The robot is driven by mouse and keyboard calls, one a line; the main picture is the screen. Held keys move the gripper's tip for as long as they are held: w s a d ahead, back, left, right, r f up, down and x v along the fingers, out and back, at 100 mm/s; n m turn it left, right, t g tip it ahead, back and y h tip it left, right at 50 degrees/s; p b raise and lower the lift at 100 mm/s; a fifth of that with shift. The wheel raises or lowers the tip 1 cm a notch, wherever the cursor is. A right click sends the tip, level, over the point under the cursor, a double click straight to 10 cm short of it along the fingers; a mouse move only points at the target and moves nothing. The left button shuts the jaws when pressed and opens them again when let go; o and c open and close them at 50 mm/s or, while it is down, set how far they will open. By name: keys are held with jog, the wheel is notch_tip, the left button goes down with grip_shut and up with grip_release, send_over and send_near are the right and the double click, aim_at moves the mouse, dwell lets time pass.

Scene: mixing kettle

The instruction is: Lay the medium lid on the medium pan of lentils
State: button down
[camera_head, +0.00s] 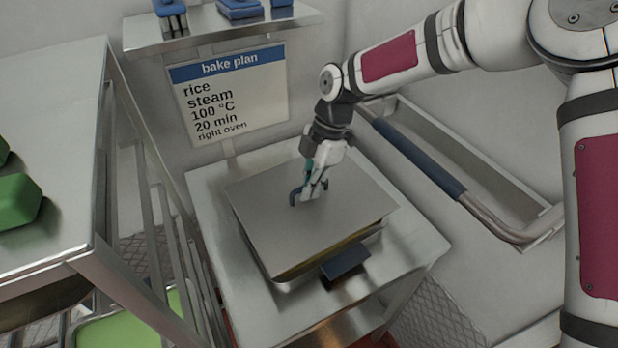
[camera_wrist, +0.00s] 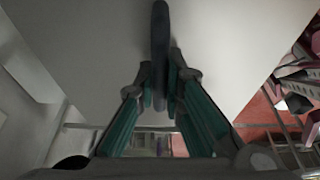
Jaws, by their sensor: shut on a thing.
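The lid (camera_head: 345,210) is a flat grey metal sheet with a dark blue handle (camera_head: 295,197). It lies over the pan (camera_head: 320,262) on the small steel table, and a narrow gap with a yellowish tint shows along its front right edge. Whether the lid rests fully on the rim I cannot tell. The pan's contents are hidden under the lid. My gripper (camera_head: 315,190) is shut on the lid's handle from above. In the wrist view the fingers (camera_wrist: 160,95) pinch the dark handle (camera_wrist: 160,50) against the pale lid (camera_wrist: 95,45).
A dark blue block-like handle (camera_head: 345,262) sticks out at the pan's front. A steel counter (camera_head: 50,130) with green objects (camera_head: 18,200) stands at left. A bake plan sign (camera_head: 232,95) and a shelf (camera_head: 220,28) are behind. A blue-gripped rail (camera_head: 420,160) runs at right.

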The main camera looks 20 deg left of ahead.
jog(key=shift+f, duration=0.65)
jog(key=shift+f+b, duration=0.55)
jog(key=shift+b, duration=0.1)
dwell(0.4)
jog(key=shift+f+b, duration=0.45)
jog(key=shift+f, duration=0.55)
jog(key=shift+f, duration=0.15)
dwell(0.3)
jog(key=c, duration=1.1)
grip_release()
jog(key=shift+v, duration=3.5)
